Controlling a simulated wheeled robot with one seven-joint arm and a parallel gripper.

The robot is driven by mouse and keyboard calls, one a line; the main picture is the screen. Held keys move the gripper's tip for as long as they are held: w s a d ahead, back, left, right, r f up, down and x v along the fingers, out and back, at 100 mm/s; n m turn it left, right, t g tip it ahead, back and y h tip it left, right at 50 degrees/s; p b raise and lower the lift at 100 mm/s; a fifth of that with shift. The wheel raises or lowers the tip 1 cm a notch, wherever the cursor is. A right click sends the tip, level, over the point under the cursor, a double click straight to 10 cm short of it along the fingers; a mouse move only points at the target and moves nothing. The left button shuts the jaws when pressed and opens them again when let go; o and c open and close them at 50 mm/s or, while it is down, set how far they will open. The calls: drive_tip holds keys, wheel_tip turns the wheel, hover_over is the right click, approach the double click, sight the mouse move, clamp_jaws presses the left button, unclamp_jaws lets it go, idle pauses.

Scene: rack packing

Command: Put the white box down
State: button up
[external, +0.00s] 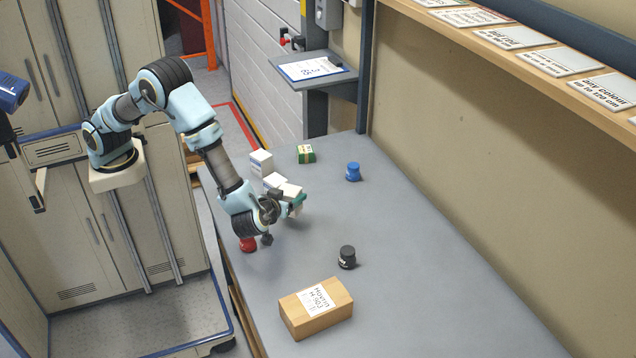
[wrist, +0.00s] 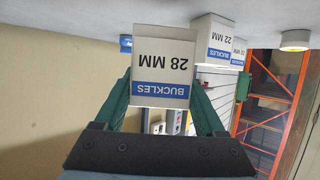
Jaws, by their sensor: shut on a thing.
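My gripper (external: 297,201) is over the left side of the grey table, with its green fingers shut on a white box (external: 291,190). In the wrist view, the white box (wrist: 163,60) sits between both fingers (wrist: 165,95). Its label reads "BUCKLES 28 MM" on a blue and white face and appears upside down in that view. The box is close to the tabletop, but I cannot tell whether it touches. Part of it is hidden by the gripper in the external view.
Two other white boxes stand behind the held one, one at the back (external: 261,161) and one nearer (external: 273,181). A green box (external: 306,154), blue jar (external: 353,172), black jar (external: 347,258), red jar (external: 248,245) and brown carton (external: 318,310) are around.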

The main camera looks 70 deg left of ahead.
drive_tip(key=shift+f+p, duration=0.4)
drive_tip(key=shift+f, duration=1.95)
drive_tip(key=shift+f, duration=0.15)
drive_tip(key=o, duration=1.5)
